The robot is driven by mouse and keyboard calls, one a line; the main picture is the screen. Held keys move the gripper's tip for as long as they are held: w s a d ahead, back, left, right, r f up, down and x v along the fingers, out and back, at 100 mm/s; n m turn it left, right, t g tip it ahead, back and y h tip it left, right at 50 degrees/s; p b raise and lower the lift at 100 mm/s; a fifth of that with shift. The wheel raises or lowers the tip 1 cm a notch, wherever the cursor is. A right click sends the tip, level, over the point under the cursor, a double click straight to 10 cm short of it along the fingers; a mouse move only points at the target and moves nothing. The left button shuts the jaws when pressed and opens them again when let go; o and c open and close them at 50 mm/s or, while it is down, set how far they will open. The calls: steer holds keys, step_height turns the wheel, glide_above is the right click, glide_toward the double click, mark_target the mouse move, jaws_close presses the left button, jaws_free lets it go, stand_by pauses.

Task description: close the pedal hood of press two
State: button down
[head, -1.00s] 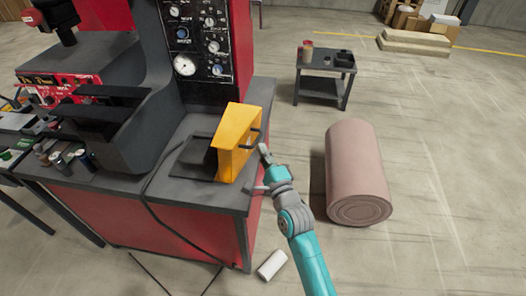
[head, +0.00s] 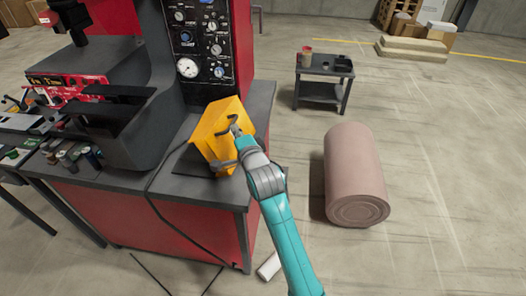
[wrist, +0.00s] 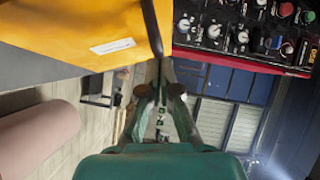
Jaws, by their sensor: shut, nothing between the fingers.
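The yellow pedal hood (head: 204,141) sits on the dark bench top of the red press, and it fills the upper left of the wrist view (wrist: 75,28).
The gauge panel (head: 203,45) rises behind the hood. A black cable (head: 150,190) runs over the bench's front edge. To the right stand a pink roll (head: 352,170) and a small dark table (head: 322,70). A white cylinder (head: 268,266) lies on the floor.

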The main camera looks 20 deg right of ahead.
mark_target(200, 132)
steer(key=w+a+n+g, duration=0.1)
steer(key=w+a, duration=0.1)
steer(key=a, duration=0.1)
steer(key=w+a+r+n+g+h, duration=0.1)
steer(key=a+n, duration=0.1)
steer(key=a, duration=0.1)
steer(key=w+a+n+g, duration=0.1)
steer(key=w+a, duration=0.1)
steer(key=a, duration=0.2)
steer(key=shift+w+r+n+h, duration=0.2)
steer(key=shift+w+n+h, duration=0.1)
steer(key=shift+w, duration=0.05)
steer(key=w+a+f+n+g+h, duration=0.3)
steer(key=w+a+f+n, duration=0.1)
steer(key=a, duration=0.5)
steer(key=shift+w+a+f, duration=0.15)
steer(key=shift+w+f, duration=0.5)
steer(key=shift+f, duration=0.25)
steer(key=shift+f, duration=0.15)
